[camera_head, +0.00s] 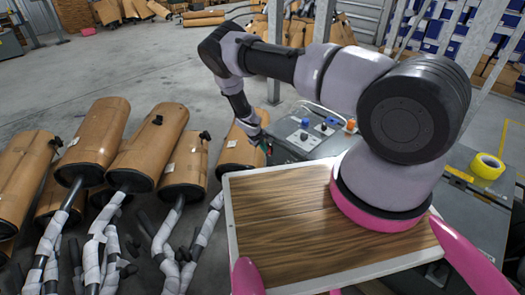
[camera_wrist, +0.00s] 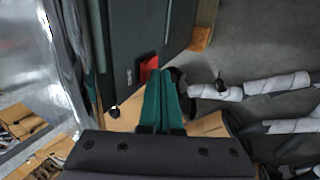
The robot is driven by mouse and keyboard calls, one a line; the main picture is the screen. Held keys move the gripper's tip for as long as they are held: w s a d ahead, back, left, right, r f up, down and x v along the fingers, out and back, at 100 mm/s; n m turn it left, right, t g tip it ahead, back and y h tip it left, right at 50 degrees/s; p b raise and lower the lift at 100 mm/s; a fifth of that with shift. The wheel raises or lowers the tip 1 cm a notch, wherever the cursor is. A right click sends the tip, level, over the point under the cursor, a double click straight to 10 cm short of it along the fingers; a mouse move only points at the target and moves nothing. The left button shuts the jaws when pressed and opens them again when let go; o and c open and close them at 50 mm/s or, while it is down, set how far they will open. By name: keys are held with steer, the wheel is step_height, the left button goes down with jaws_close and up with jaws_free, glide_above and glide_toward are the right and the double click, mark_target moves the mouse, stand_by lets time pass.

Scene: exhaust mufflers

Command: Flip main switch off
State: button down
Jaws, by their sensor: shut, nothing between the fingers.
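A red part (camera_wrist: 149,68), which looks like the main switch, sits on the side of a dark grey cabinet (camera_wrist: 130,30) in the wrist view. My gripper (camera_wrist: 162,75) shows there as two green fingers pressed together, empty. Their tips are beside the red part and partly cover it; I cannot tell whether they touch. The switch's position cannot be read. In the head view, my gripper (camera_head: 267,148) is small, at the left side of the grey control box (camera_head: 290,133), which has blue and orange knobs on top.
Several brown mufflers (camera_head: 150,150) with wrapped pipes stand at the left, close to my gripper. A wooden board (camera_head: 290,220) with a white rim is in front, below my arm. Yellow tape (camera_head: 487,166) lies on a grey surface at right. The floor behind is partly clear.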

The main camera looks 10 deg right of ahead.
steer(key=shift+d, duration=0.1)
steer(key=shift+w+d+r+g+y, duration=0.1)
steer(key=shift+w+d+g+y, duration=0.15)
steer(key=shift+g+y, duration=0.45)
steer(key=shift+d+r, duration=0.15)
steer(key=shift+s+r, duration=0.1)
steer(key=shift+r, duration=0.55)
